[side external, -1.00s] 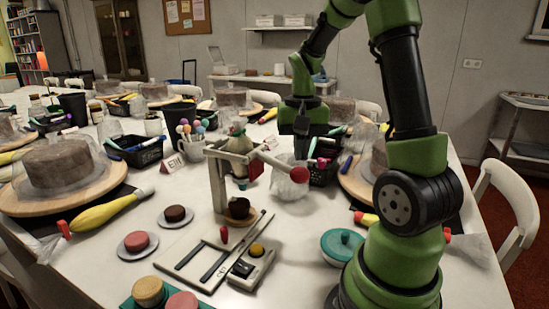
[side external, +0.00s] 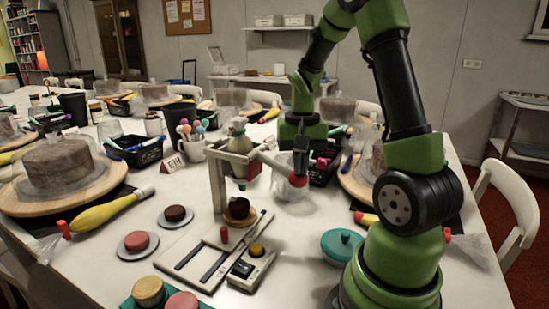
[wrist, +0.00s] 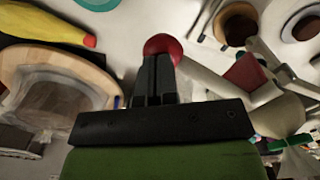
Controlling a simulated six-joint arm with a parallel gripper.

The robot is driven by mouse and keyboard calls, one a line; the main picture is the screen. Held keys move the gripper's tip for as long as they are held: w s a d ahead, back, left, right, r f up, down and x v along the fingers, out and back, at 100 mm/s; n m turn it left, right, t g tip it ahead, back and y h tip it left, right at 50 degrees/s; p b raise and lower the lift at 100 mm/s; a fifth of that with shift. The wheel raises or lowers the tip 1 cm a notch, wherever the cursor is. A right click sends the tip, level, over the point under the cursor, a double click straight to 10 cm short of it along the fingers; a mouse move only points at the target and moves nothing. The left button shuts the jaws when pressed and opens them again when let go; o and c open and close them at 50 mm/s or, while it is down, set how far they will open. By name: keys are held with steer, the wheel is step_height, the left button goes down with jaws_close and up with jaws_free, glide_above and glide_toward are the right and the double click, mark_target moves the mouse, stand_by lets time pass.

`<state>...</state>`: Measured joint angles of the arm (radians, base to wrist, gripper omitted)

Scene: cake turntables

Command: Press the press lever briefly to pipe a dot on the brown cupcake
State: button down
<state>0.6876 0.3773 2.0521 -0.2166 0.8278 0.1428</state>
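The press stand (side external: 217,185) is a pale post and arm with a piping bag (side external: 240,144) in it. Its press lever (side external: 272,163) slopes down right to a red ball (side external: 298,181); the ball also shows in the wrist view (wrist: 163,46). The brown cupcake (side external: 239,208) sits under the nozzle on the slide base; the wrist view shows brown tops at the upper right (wrist: 237,27). My gripper (side external: 300,172) points down with its fingertips at the ball, seemingly touching its top. In the wrist view its dark fingers (wrist: 157,66) are together, holding nothing.
Left of the press, a dark cake (side external: 176,213) and a pink cake (side external: 137,241) sit on small plates. A box with a yellow button (side external: 257,250) stands in front. A teal-lidded pot (side external: 342,244) is at right. A black basket (side external: 322,168) and clear bag are close behind the lever.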

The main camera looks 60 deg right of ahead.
steer(key=shift+f, duration=1.25)
steer(key=shift+r, duration=0.1)
step_height(320, 180, up, 9)
stand_by(0.7)
